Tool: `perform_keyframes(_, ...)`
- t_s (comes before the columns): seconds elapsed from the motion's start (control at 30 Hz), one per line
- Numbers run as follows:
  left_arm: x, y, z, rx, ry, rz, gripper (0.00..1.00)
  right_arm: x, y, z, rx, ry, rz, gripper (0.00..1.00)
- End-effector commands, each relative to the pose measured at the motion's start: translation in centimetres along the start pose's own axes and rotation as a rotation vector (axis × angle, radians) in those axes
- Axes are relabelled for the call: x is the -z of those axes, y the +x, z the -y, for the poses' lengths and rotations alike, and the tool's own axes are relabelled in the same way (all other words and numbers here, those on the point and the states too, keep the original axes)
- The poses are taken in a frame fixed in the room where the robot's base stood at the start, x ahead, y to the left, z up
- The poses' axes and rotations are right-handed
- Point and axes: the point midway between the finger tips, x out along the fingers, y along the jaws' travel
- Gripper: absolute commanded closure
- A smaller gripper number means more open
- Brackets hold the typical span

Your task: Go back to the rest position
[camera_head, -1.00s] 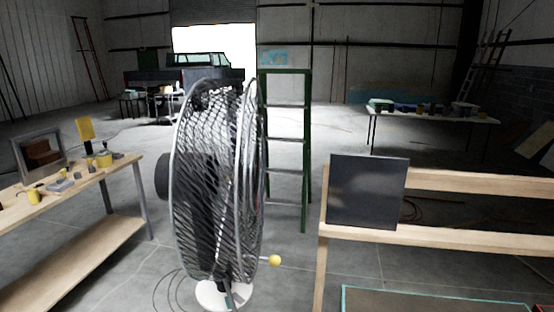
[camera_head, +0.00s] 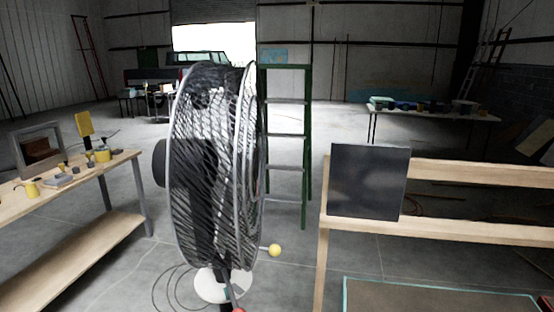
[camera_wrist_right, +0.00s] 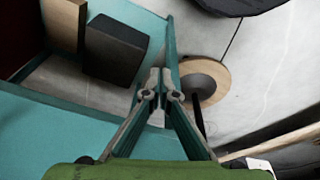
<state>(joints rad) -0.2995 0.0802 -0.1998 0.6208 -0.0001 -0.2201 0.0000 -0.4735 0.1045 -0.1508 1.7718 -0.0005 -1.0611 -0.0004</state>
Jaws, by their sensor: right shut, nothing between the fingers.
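My right gripper (camera_wrist_right: 161,80) shows in the right wrist view with its fingers together and nothing between them. Teal surfaces (camera_wrist_right: 45,130) lie beneath and beside the fingers. A dark block (camera_wrist_right: 116,50) is to the left of the fingertips, and a round tan disc with a dark centre (camera_wrist_right: 208,78) is to their right. I cannot tell whether the fingers touch anything. Neither gripper can be made out clearly in the head view, and my left gripper is not in view.
A large caged fan (camera_head: 212,165) stands close in front. A wooden workbench (camera_head: 85,235) is at the left. A wooden frame (camera_head: 450,232) with a dark panel (camera_head: 367,182) is at the right. A green ladder (camera_head: 306,150) stands behind. Open floor lies beyond.

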Motion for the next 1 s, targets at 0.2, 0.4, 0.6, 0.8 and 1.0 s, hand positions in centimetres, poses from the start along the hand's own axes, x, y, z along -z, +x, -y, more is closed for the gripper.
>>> perform_keyframes(0.2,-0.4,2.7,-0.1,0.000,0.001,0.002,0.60,-7.5,11.6,0.5,0.006,-0.009,0.056,1.00)
perform_keyframes(0.4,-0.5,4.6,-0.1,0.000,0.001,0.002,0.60,-15.6,18.8,0.9,0.010,-0.019,0.097,1.00)
perform_keyframes(0.6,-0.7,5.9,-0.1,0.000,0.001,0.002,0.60,-22.5,22.3,0.9,0.012,-0.027,0.126,1.00)
perform_keyframes(0.8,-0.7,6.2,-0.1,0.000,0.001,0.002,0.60,-25.3,23.1,0.9,0.013,-0.031,0.135,1.00)
perform_keyframes(1.0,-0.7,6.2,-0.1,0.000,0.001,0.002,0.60,-25.4,23.1,0.9,0.013,-0.031,0.135,1.00)
